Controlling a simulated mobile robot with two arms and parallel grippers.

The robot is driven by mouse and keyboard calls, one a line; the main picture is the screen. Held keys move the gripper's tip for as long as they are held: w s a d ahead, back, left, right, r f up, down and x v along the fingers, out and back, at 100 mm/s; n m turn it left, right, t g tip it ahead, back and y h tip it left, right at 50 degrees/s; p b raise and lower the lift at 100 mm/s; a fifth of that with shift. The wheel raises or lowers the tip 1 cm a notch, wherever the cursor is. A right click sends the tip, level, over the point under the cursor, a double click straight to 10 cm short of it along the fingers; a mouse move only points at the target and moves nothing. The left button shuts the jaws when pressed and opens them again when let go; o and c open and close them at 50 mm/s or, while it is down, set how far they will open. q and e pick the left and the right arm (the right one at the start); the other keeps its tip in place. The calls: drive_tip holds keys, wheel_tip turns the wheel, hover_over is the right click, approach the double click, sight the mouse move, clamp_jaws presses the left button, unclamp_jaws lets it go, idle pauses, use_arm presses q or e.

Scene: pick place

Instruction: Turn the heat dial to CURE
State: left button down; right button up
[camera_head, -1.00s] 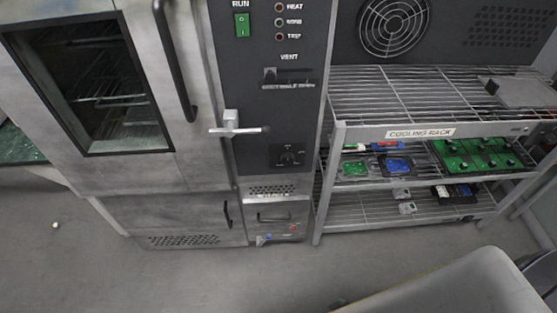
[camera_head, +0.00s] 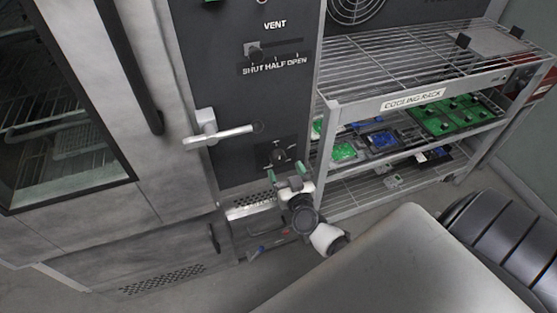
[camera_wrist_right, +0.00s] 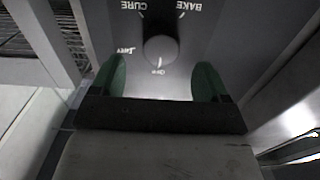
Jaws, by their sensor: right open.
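The heat dial (camera_head: 278,156) is a dark round knob low on the oven's black control panel. In the right wrist view the heat dial (camera_wrist_right: 161,51) appears upside down, with CURE at upper left, BAKE at upper right, and a label that looks like OFF below it. A light mark on the knob seems to point toward that lower label. My right gripper (camera_head: 287,173) is just below the dial, its green fingertips pointing at the panel. In the wrist view my right gripper (camera_wrist_right: 160,80) is open, its fingers on either side of the knob's lower side, apart from it. My left gripper is out of view.
A lever handle (camera_head: 220,136) sticks out from the oven left of the dial. The vent slider (camera_head: 256,52) is higher on the panel. A wire cooling rack (camera_head: 400,75) holding green and blue boards stands close on the right.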

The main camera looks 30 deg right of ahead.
sight(279, 161)
drive_tip(key=x, duration=0.4)
drive_tip(key=shift+w, duration=0.35)
drive_tip(key=shift+w+f, duration=0.1)
drive_tip(key=shift+w, duration=0.1)
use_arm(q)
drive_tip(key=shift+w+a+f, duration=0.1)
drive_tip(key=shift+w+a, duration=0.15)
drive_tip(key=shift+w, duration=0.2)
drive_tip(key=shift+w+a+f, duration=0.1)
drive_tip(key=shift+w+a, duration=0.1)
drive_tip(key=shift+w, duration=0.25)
use_arm(e)
drive_tip(key=shift+c, duration=1.1)
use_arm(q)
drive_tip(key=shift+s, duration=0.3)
use_arm(e)
drive_tip(key=c, duration=0.7)
